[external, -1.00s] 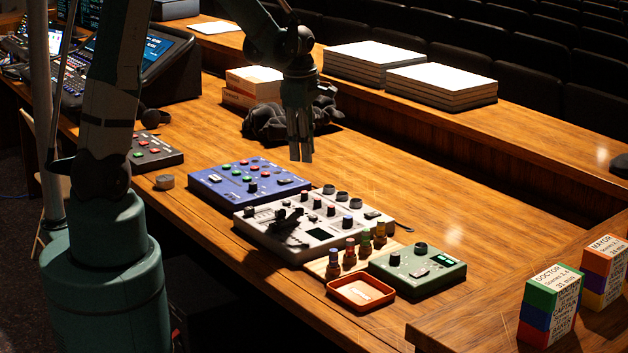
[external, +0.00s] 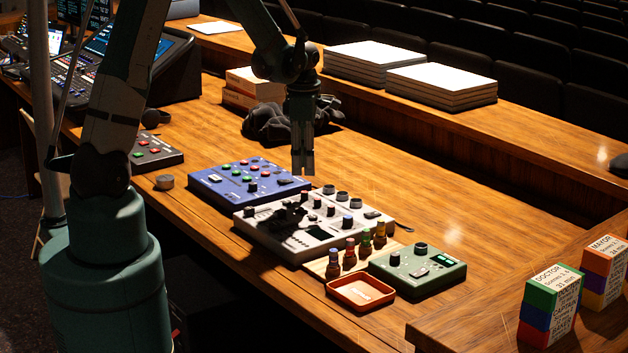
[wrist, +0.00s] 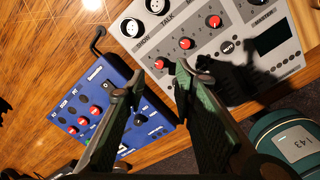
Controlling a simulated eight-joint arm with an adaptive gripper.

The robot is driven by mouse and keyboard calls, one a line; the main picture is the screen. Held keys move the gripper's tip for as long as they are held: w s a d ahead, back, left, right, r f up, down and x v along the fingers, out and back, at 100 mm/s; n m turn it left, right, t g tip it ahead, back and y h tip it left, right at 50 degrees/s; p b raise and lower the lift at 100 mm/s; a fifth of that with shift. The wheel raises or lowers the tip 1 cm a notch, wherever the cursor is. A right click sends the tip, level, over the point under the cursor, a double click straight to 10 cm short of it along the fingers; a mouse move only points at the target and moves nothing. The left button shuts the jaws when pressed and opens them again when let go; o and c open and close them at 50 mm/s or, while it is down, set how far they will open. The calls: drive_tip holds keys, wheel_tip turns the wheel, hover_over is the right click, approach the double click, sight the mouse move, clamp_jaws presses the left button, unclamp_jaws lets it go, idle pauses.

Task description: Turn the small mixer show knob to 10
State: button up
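The grey-white mixer (external: 290,246) lies in the middle of the desk, and its panel shows in the wrist view (wrist: 196,12). The word SHOW stands between a large dark-skirted, white-topped knob (wrist: 132,27) and a small red-topped knob (wrist: 160,63). Two more red-topped knobs continue the row to the upper right. My gripper (external: 303,173) is above the far left part of the mixer, pointing down. In the wrist view my gripper (wrist: 160,74) is open and empty, its fingertips either side of the first red-topped knob in the picture. I cannot tell the height gap.
A blue box with knobs (external: 208,190) lies left of the mixer. Small coloured pegs (external: 350,252), an orange tray (external: 361,293) and a green box (external: 415,282) are at its right. A black cloth heap (external: 265,125) lies behind.

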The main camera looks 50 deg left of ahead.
sight(304, 192)
drive_tip(key=shift+f, duration=0.15)
drive_tip(key=shift+w+a+f, duration=0.1)
drive_tip(key=shift+f, duration=3.6)
clamp_jaws()
